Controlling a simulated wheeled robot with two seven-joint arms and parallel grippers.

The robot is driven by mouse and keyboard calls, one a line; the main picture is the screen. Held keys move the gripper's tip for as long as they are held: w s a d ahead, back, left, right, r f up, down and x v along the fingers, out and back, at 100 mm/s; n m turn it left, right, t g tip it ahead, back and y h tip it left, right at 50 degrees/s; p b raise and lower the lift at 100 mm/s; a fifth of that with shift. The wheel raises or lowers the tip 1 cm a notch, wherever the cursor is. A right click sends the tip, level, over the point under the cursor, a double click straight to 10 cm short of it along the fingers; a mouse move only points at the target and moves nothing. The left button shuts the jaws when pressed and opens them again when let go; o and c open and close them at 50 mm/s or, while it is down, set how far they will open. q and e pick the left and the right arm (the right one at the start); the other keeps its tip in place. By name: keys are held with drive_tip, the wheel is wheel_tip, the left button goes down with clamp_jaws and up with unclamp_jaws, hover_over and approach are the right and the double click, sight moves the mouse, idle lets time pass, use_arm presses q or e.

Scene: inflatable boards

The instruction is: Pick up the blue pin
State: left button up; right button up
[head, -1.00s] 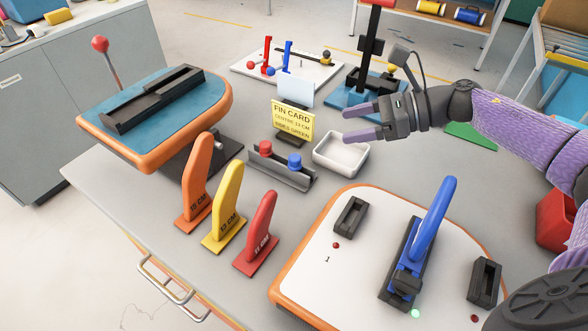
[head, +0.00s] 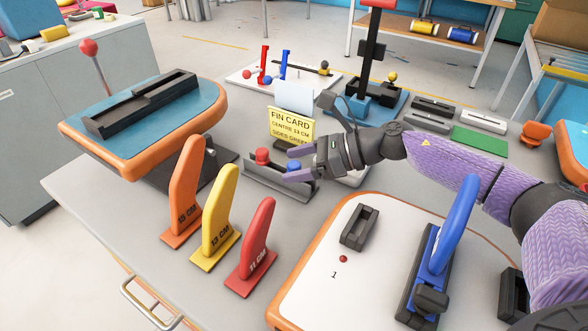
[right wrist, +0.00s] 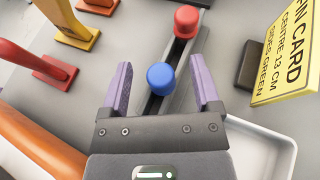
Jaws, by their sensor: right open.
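The blue pin (head: 293,167) stands in a grey channel-shaped holder (head: 268,185) near the middle of the table, in front of the yellow fin card. In the right wrist view the blue pin (right wrist: 160,77) shows between the open fingers, touching neither as far as I can see. A red pin (head: 262,156) stands in the same holder, and it shows farther along in the right wrist view (right wrist: 186,21). My right gripper (head: 292,164) is open and empty at the blue pin. My left gripper is not in view.
The fin card (head: 291,127) stands behind the holder. A white tray (right wrist: 262,150) lies partly under my right gripper. Orange (head: 185,195), yellow (head: 219,220) and red (head: 255,250) fins stand at the front left. A white board (head: 330,290) with a blue fin (head: 455,225) is at the front right.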

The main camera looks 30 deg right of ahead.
clamp_jaws()
